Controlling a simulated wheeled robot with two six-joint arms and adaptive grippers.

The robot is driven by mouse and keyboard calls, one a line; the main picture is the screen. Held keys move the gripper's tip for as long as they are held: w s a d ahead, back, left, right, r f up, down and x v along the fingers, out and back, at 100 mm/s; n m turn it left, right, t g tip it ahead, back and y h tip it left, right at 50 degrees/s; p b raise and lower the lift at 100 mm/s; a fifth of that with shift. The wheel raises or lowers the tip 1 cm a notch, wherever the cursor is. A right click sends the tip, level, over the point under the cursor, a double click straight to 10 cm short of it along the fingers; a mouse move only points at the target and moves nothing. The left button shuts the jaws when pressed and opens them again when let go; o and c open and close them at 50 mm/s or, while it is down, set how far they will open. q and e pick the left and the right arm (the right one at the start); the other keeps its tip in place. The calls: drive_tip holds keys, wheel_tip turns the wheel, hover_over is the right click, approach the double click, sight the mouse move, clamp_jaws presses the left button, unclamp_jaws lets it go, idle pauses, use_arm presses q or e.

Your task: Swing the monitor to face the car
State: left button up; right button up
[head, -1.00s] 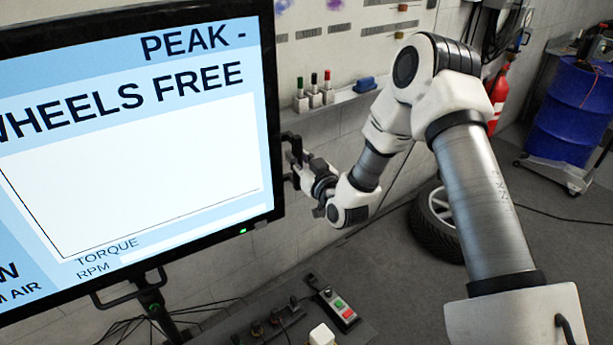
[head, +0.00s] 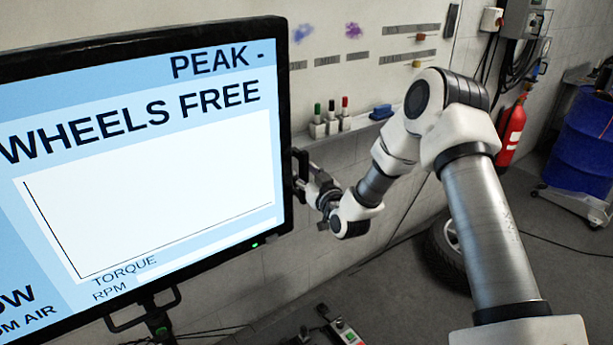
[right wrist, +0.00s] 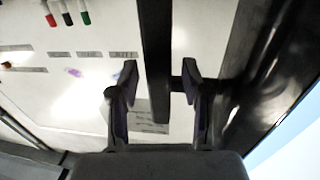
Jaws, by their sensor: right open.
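The monitor (head: 150,145) fills the left of the head view. Its lit screen reads "WHEELS FREE" above an empty graph. A dark handle (head: 301,160) stands out from its right edge. My right gripper (head: 306,180) is at this handle. In the right wrist view, the handle bar (right wrist: 157,60) runs between the two open fingers of the right gripper (right wrist: 160,95), with gaps on both sides. The monitor's dark side (right wrist: 275,75) and a strip of lit screen show at the right there. The car and my left gripper are not in view.
A second handle (head: 135,315) hangs below the monitor by its stand. Behind are a wall board with markers (head: 332,122), a red extinguisher (head: 511,130), a blue drum (head: 590,140) and a wheel (head: 447,248). A button box (head: 345,330) shows at the bottom.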

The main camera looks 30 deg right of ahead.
drive_tip(key=s+a, duration=0.1)
drive_tip(key=s, duration=1)
drive_tip(key=shift+s+a, duration=0.2)
drive_tip(key=shift+s, duration=0.2)
